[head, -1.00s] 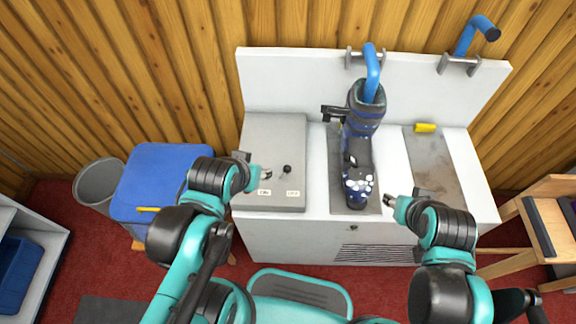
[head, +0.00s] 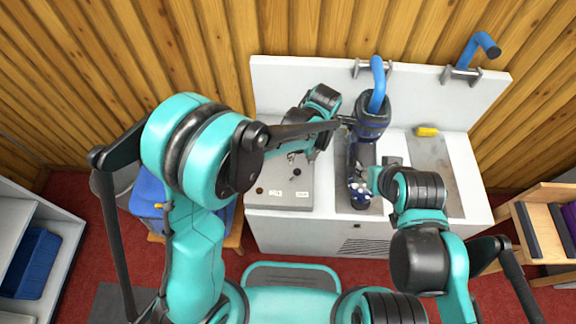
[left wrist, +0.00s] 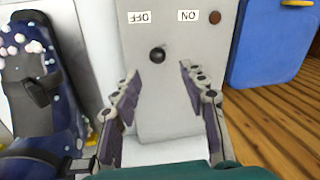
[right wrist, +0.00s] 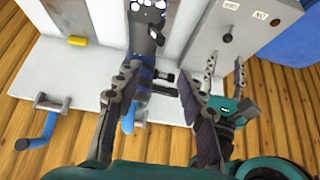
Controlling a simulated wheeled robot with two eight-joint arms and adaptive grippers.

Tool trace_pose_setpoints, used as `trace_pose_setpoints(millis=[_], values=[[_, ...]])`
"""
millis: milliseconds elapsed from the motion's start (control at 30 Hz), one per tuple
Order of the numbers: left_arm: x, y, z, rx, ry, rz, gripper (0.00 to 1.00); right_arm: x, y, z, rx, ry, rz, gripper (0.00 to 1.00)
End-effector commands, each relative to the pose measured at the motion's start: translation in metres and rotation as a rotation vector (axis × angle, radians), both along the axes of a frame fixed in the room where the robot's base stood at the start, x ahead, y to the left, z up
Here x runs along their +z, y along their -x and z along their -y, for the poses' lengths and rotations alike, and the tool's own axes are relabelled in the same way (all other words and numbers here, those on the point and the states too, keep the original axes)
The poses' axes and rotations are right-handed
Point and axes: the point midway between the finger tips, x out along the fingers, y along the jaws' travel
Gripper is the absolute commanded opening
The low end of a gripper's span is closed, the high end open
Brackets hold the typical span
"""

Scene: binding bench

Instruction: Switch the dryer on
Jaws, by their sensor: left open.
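The dryer's grey control panel (head: 275,200) has OFF and ON labels, a black knob (head: 297,172) and a dull red-brown round lamp (left wrist: 215,17). In the left wrist view the black knob (left wrist: 157,55) stands below the labels, nearer OFF than ON. My left gripper (head: 300,157) is over the panel, open and empty. In the left wrist view its fingers (left wrist: 158,83) are on either side of the knob's line, apart from it as far as I can see.
A dark blue boot (head: 373,115) hangs on a blue pipe (head: 378,85) on the white dryer. A second pipe (head: 478,48) is empty, with a yellow block (head: 427,132) below. A blue bin (left wrist: 265,45) stands beside the dryer. A wooden shelf (head: 550,225) is at right.

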Motion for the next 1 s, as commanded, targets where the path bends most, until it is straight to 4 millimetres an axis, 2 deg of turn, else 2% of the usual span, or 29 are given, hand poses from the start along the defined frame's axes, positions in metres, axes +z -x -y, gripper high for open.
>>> trace_pose_setpoints(millis=[167, 600, 733, 1000], values=[[-0.014, 0.000, 0.007, 0.011, -0.019, -0.017, 0.43, 0.001, 0.000, 0.000, 0.000, 0.000, 0.000, 0.40], [-0.078, 0.002, -0.005, 0.011, -0.018, -0.016, 0.43, -0.023, 0.000, 0.000, 0.000, 0.000, 0.000, 0.40], [-0.085, 0.003, -0.007, 0.011, -0.017, -0.016, 0.43, -0.025, 0.000, 0.000, 0.000, 0.000, 0.000, 0.40], [-0.085, 0.003, -0.007, 0.011, -0.017, -0.016, 0.43, -0.024, 0.000, 0.000, 0.000, 0.000, 0.000, 0.40]])
